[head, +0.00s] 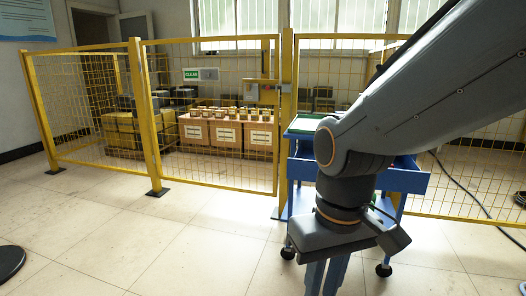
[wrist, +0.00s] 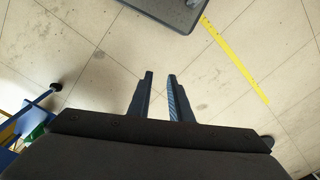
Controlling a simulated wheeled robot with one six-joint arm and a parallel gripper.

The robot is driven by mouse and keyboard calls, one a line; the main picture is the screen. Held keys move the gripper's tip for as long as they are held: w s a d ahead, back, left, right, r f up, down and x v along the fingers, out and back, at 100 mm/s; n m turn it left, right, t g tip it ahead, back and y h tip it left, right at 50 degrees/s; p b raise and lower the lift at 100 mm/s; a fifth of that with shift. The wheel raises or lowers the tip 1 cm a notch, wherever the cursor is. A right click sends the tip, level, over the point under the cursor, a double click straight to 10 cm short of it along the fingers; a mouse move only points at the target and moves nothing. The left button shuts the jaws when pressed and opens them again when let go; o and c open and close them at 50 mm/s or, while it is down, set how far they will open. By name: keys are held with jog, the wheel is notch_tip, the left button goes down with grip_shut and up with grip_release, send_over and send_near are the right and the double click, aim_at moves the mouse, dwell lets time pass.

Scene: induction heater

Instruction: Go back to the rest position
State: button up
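My gripper (head: 326,284) hangs at the lower middle of the head view, pointing down, with its fingertips cut off by the bottom edge. In the wrist view my gripper (wrist: 160,75) shows two dark fingers with a clear gap between them. It is open and nothing is between the fingers.
A blue wheeled cart (head: 405,178) stands close behind my wrist, partly hidden by my arm. A yellow mesh fence (head: 215,185) runs behind it, with boxes (head: 225,135) beyond. A black cable (head: 462,185) lies at right.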

jog(key=d+r+m+p, duration=0.3)
jog(key=d+r+p, duration=0.6)
jog(key=p, duration=1.1)
notch_tip(320, 180, up, 3)
jog(key=shift+s+d+f+h, duration=0.15)
jog(key=shift+s+d+h, duration=0.15)
jog(key=shift+s+d, duration=0.1)
jog(key=shift+m, duration=0.3)
